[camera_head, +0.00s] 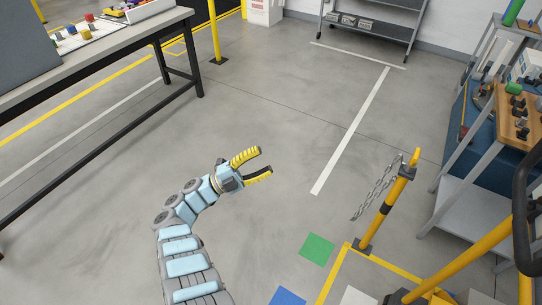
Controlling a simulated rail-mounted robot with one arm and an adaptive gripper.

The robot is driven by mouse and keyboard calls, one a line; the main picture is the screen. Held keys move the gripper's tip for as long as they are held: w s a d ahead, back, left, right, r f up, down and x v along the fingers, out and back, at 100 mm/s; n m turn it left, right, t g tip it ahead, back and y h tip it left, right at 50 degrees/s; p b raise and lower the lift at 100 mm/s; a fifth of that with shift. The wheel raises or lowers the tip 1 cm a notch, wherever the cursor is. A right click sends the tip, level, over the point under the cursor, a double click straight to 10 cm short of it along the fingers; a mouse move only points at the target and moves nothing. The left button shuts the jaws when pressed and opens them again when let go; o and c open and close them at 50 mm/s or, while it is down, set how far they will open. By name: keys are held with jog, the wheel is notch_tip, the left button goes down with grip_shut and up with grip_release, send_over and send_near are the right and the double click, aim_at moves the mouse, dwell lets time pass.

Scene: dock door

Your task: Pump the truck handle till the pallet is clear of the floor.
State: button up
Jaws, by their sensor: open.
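My gripper (264,162) is in the middle of the view, above bare floor. Its two yellow-and-black fingers are spread apart with nothing between them. At the right edge is what looks like the truck handle: a black loop grip (519,225) on a slanted yellow shaft (465,258). The grip is partly cut off by the frame. My gripper is well to the left of the handle and apart from it. The pallet and the truck's forks are not in view, so their height above the floor cannot be seen.
A yellow post (385,212) with a hanging chain (376,190) stands between my gripper and the handle. A grey-framed bench (462,208) is behind the handle. A worktable (100,45) is at upper left, a shelf cart (372,28) at the back. The central floor is clear.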

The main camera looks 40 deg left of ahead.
jog(key=shift+s+a+f, duration=0.2)
jog(key=shift+s+a, duration=0.1)
jog(key=shift+s, duration=0.3)
dwell(0.4)
